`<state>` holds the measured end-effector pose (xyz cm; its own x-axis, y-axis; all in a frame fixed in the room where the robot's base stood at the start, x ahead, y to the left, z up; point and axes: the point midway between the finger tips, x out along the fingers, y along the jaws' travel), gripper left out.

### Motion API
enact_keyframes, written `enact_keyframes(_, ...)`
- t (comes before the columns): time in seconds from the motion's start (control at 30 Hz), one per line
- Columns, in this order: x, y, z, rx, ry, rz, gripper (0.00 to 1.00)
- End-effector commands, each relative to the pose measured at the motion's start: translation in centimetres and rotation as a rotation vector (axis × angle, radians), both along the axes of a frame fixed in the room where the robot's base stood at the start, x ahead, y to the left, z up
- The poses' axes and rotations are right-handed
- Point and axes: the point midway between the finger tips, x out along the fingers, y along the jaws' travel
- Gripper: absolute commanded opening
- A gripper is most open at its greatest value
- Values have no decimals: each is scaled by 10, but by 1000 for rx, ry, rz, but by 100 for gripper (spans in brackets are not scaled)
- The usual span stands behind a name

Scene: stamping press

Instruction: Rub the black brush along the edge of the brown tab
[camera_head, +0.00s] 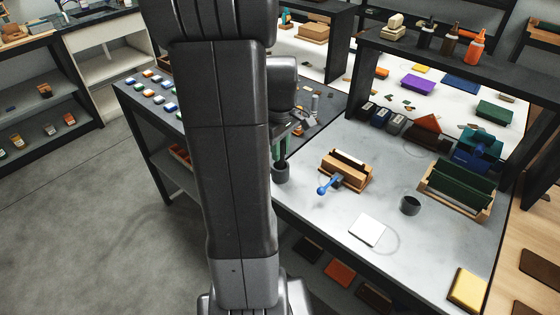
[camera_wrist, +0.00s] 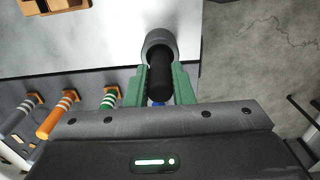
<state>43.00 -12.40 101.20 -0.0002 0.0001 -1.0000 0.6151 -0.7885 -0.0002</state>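In the wrist view a black rounded handle, which looks like the black brush (camera_wrist: 160,82), stands between the green fingers of my gripper (camera_wrist: 159,88). The fingers lie close along both sides of it and seem shut on it. Its far end goes into a grey cup (camera_wrist: 153,40), which hides the bristles. In the head view my gripper (camera_head: 280,150) points down over this dark cup (camera_head: 281,175) at the table's left edge. A wooden block with a blue handle (camera_head: 345,172) stands to the right, holding a dark and cream piece. I cannot pick out the brown tab for certain.
A white square pad (camera_head: 367,230) lies at the table's front. A yellow block (camera_head: 468,290) sits at the front right corner. The tabletop between the cup and wooden block is clear.

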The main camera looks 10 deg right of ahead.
Motion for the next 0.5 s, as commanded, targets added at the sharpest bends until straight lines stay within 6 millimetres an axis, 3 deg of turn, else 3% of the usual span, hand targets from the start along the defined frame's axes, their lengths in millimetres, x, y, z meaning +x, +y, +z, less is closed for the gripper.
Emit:
enact_keyframes(0.23, 0, 0, 8, 0, 0, 0, 0)
enact_keyframes(0.5, 0, 0, 41, -1, -1, 0, 0)
